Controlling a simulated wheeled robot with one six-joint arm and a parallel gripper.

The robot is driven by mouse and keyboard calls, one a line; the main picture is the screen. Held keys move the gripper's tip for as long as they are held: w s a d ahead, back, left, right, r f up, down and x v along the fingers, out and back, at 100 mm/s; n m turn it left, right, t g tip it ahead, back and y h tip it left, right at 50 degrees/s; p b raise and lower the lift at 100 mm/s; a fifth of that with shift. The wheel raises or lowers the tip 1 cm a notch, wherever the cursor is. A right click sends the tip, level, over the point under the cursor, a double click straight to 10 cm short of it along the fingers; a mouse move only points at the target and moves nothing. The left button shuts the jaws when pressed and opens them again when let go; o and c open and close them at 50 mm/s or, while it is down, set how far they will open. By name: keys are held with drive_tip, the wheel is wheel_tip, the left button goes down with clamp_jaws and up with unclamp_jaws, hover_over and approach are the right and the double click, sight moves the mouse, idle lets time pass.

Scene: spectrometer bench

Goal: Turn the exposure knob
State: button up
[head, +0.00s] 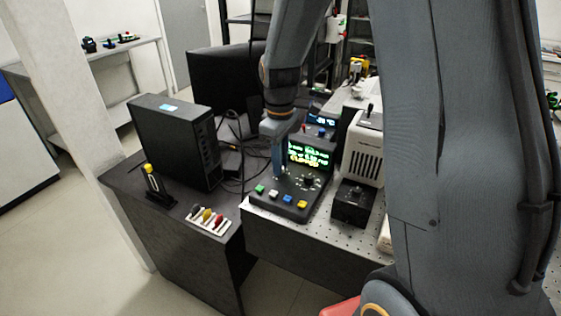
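The control box (277,202) sits at the front left corner of the perforated bench. It has a lit screen (309,154) with green and yellow text and a row of coloured buttons along its front. A dark round knob (308,181) shows on its panel below the screen; I cannot read its label. My gripper (278,175) points down over the left part of the panel, left of this knob. Its fingers are small and seen edge-on, so their opening is unclear. The gripper hides part of the panel, and I cannot tell whether it touches it.
A black computer tower (177,140) stands on the dark desk to the left, with cables behind it. A holder with coloured handles (208,218) lies in front of it. A white vented instrument (364,147) and a black block (352,203) stand close to the box's right.

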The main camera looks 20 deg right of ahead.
drive_tip(key=o, duration=0.3)
drive_tip(key=shift+r, duration=0.1)
wheel_tip(320, 180, up, 8)
drive_tip(key=shift+f+b, duration=0.15)
drive_tip(key=shift+b, duration=0.7)
drive_tip(key=shift+d, duration=0.1)
